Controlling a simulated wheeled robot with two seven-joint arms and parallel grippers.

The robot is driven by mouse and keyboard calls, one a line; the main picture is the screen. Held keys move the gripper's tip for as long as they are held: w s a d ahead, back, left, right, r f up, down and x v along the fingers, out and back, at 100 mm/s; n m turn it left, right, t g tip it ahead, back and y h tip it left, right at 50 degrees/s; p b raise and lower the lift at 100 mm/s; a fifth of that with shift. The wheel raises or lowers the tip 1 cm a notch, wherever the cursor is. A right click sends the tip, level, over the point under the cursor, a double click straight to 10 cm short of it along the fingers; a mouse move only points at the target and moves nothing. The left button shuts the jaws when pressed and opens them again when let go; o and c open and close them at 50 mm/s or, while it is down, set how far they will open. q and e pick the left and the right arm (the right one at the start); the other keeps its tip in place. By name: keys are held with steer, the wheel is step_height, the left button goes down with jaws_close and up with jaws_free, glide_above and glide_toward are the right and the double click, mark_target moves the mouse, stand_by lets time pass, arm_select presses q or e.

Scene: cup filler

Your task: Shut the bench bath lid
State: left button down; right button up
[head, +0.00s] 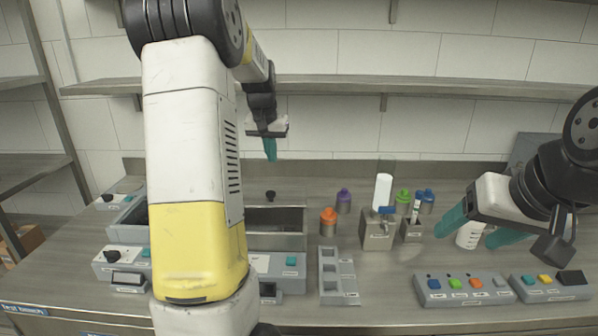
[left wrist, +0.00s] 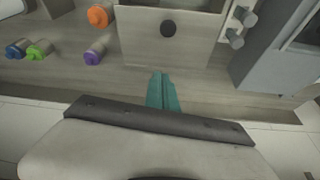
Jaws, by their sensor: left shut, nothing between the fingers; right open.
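The bench bath is a grey box with a dark open interior, right of my left arm in the head view; its front wall (head: 283,242) shows. A round black knob (head: 270,196) stands at its back edge. The left wrist view shows this knob (left wrist: 168,29) on a flat grey panel (left wrist: 205,30), apparently the lid; its exact angle is unclear. My left gripper (head: 270,155) is shut and empty above and behind the knob, apart from it. Its teal fingertips (left wrist: 162,80) also show in the left wrist view. My right gripper (head: 468,232) is open at the right.
An orange-capped jar (head: 328,222) and a purple-capped jar (head: 344,201) stand right of the bath. A grey rack (head: 330,278) and a button panel (head: 465,288) lie nearer the front. A shelf (head: 400,87) runs along the wall. My left arm hides part of the bench.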

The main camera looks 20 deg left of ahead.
arm_select(q)
glide_above(278, 188)
steer(key=s, duration=0.2)
step_height(278, 188, down, 9)
steer(key=shift+f, duration=0.2)
steer(key=s, duration=0.2)
steer(key=shift+s+d+r, duration=0.1)
steer(key=shift+s+d, duration=0.1)
steer(key=shift+s, duration=0.15)
steer(key=shift+s+f, duration=0.2)
steer(key=shift+s, duration=0.45)
